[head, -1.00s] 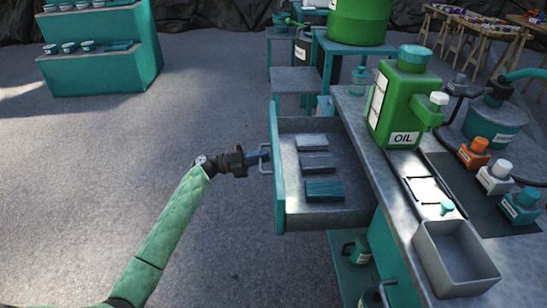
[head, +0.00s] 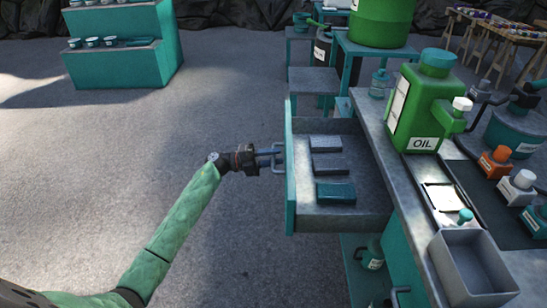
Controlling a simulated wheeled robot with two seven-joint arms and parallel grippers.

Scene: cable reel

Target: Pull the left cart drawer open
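The left cart drawer (head: 290,205) is pulled out to the left of the cart, with its teal front facing my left arm. A grey bar handle (head: 279,170) stands out from that front. My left gripper (head: 271,154) is at the handle, its fingers around the bar and appearing shut on it; the small gap between them is hard to see. Inside the drawer lie two grey blocks (head: 330,165) and a teal block (head: 335,194). My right gripper is out of view.
The cart top (head: 405,185) carries a green oil can (head: 422,105), an open grey bin (head: 472,262) and several small bottles. A teal stepped stand (head: 125,68) with cups is at the back left. The floor left of the drawer is clear.

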